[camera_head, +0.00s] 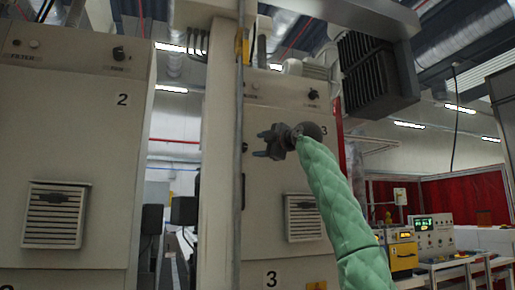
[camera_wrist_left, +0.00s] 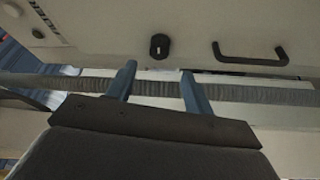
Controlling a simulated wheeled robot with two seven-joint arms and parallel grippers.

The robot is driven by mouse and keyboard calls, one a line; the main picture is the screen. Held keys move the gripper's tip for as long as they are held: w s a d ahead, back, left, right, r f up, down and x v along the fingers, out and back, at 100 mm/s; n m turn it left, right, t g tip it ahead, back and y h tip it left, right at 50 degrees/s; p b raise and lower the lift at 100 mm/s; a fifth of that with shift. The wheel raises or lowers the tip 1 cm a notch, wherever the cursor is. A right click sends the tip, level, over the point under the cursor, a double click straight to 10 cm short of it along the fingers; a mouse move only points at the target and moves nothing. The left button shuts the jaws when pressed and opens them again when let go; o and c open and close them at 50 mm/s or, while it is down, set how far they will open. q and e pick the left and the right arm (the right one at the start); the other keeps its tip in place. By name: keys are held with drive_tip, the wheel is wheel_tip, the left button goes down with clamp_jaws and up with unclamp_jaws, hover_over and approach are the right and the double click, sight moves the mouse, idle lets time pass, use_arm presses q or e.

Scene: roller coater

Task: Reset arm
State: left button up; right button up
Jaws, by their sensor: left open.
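My left arm, in a green quilted sleeve, rises from the lower right in the head view. Its dark left gripper (camera_head: 259,144) is up in front of the grey cabinet marked 3 (camera_head: 275,200). In the left wrist view the two blue-grey fingers of the left gripper (camera_wrist_left: 158,72) are apart, with nothing held between them. Beyond the fingertips are a black knob (camera_wrist_left: 159,46) and a black bar handle (camera_wrist_left: 250,56) on a pale panel. My right gripper is not in view.
A cabinet marked 2 (camera_head: 70,150) stands at left. A thin vertical pipe (camera_head: 238,190) runs in front of the cabinets, near the gripper. A dark finned motor (camera_head: 375,75) hangs above. Control boxes (camera_head: 432,238) stand on tables at lower right.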

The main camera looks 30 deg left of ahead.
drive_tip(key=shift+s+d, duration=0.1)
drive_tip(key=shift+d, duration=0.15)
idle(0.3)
